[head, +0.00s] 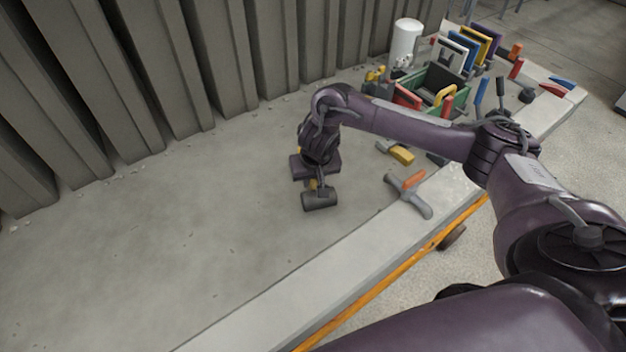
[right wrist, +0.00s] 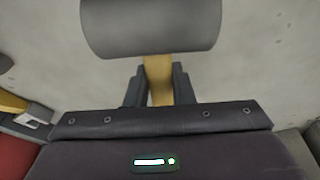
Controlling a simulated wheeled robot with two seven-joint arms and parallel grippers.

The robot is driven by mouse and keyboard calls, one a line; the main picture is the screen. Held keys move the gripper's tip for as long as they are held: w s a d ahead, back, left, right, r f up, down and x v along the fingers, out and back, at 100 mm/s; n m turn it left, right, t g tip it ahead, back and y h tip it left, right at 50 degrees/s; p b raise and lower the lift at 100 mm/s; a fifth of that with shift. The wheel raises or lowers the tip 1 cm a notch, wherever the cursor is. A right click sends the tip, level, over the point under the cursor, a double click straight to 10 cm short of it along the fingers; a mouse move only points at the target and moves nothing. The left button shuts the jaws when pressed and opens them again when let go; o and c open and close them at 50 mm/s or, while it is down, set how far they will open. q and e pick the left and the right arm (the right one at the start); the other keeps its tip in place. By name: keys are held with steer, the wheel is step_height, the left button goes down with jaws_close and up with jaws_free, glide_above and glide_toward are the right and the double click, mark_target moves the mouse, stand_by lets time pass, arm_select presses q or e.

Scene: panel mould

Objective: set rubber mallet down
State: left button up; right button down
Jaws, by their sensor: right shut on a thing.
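The rubber mallet (head: 320,200) has a dark grey cylindrical head and a yellow handle. My right gripper (head: 314,184) is shut on its handle, over the grey concrete surface (head: 190,245) in the head view. In the right wrist view the mallet head (right wrist: 150,28) lies beyond the fingers, and the yellow handle (right wrist: 158,78) sits between the two dark fingertips of the right gripper (right wrist: 159,88). I cannot tell whether the mallet touches the concrete. Most of the handle is hidden by the gripper. My left gripper is not in view.
A grey hammer-like tool with an orange part (head: 410,194) and a yellow-handled tool (head: 400,153) lie right of the gripper. A green crate (head: 432,82) with tools and a white cylinder (head: 406,42) stand at the back right. A ribbed wall (head: 160,65) runs behind. The concrete at left is clear.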

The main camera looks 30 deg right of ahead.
steer(key=shift+f, duration=0.15)
steer(key=shift+f, duration=0.5)
steer(key=c, duration=1.3)
jaws_free()
steer(key=shift+o, duration=0.2)
